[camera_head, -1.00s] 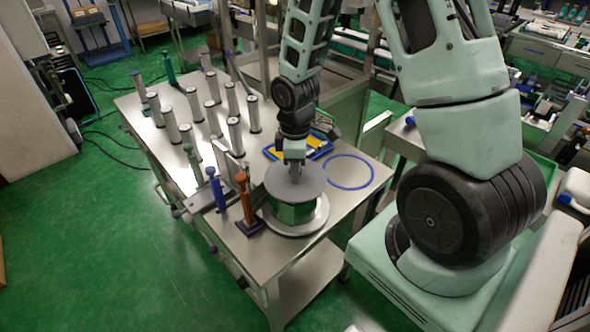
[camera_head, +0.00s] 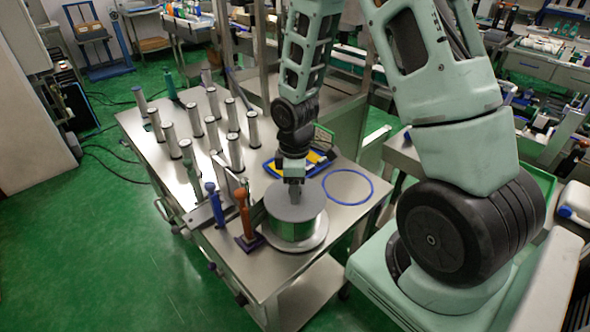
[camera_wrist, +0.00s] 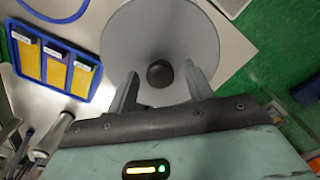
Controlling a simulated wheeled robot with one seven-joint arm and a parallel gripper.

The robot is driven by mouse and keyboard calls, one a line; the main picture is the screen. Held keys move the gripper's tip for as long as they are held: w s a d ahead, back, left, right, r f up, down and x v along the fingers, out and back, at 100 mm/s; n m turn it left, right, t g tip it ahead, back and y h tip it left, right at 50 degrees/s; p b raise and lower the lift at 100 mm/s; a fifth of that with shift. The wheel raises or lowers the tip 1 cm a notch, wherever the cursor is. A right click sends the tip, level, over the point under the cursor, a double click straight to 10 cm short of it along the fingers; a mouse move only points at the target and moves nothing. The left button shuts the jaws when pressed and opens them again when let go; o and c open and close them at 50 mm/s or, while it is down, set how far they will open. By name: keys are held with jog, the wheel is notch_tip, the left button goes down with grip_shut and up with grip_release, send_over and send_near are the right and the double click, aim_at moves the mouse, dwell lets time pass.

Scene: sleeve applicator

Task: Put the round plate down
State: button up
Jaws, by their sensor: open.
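The round plate (camera_head: 310,208) is a flat grey disc. It lies level on top of a green cylinder (camera_head: 292,230), which stands on a wide silver round base (camera_head: 316,238) at the near end of the metal table. In the wrist view the plate (camera_wrist: 188,30) has a dark round knob (camera_wrist: 160,73) at its middle. My gripper (camera_head: 295,194) is over the plate's middle. In the wrist view my gripper (camera_wrist: 160,72) is open, with its fingertips on either side of the knob and clear gaps between. The knob is hidden in the head view.
A blue ring (camera_head: 325,186) lies flat to the right of the cylinder. A blue tray (camera_head: 268,167) with yellow parts is behind it. An orange-handled tool (camera_head: 243,212) and a blue-handled tool (camera_head: 214,203) stand close on the left. Several upright rollers (camera_head: 234,152) stand farther left.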

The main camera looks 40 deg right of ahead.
notch_tip(320, 180, up, 10)
jog(key=r, duration=0.1)
jog(key=s+a+r, duration=0.2)
jog(key=s+a, duration=0.1)
jog(key=a, duration=0.4)
jog(key=s+a+r, duration=0.2)
jog(key=s+a, duration=0.2)
jog(key=a, duration=0.4)
jog(key=s+a+r+m, duration=0.1)
jog(key=s+a, duration=0.6)
jog(key=s, duration=0.3)
jog(key=shift+s+a+r+m+y, duration=0.2)
jog(key=shift+s+a+m+y, duration=0.1)
jog(key=shift+s, duration=0.1)
jog(key=shift+f+b, duration=0.1)
jog(key=shift+b, duration=0.25)
